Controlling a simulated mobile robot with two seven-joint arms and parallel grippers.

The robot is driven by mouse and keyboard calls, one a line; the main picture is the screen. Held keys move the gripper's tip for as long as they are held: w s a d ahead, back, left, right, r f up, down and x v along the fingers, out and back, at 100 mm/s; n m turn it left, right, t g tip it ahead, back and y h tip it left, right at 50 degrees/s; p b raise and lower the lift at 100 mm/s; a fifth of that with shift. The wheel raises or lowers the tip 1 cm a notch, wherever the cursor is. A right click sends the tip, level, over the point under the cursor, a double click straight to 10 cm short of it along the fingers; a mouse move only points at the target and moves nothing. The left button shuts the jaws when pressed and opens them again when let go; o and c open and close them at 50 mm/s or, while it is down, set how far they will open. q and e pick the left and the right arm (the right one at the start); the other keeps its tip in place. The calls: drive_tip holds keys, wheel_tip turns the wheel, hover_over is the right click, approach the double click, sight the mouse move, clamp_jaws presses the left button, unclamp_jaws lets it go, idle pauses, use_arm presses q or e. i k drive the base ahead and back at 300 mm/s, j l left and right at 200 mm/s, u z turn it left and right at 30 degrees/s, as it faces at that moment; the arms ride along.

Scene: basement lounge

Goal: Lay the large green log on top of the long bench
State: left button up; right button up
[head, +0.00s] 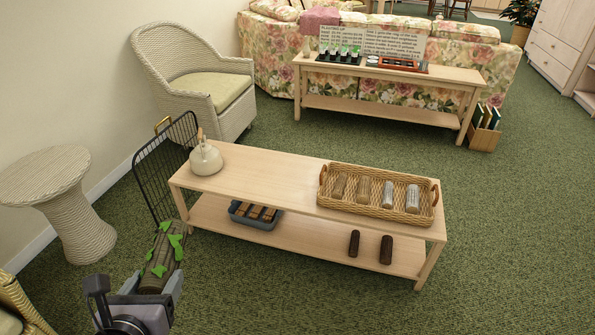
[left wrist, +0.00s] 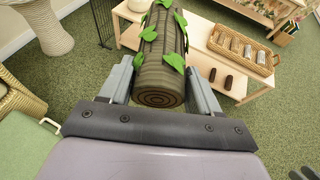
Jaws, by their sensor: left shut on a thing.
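The large log (head: 160,262) has brown bark and bright green leaves. My left gripper (head: 150,288) is shut around its near end, at the lower left of the head view. The left wrist view shows the log (left wrist: 162,58) between both fingers, its ringed end face toward me and its far end pointing away. The long bench (head: 262,172) is pale wood with a lower shelf. The log is to the left of and nearer than the bench, apart from it in the head view. My right gripper is not seen in the head view.
On the bench top stand a cream kettle (head: 205,157) at left and a wicker tray (head: 330,197) with several small logs at right; between them it is bare. A black wire rack (head: 150,175) stands by its left end. A round wicker table (head: 75,205) is further left.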

sight(285, 185)
drive_tip(key=i+j+z, duration=0.15)
drive_tip(key=i+z, duration=0.25)
drive_tip(key=i+j+z, duration=0.35)
drive_tip(key=i, duration=0.25)
drive_tip(key=i+j+z, duration=0.4)
drive_tip(key=i, duration=0.1)
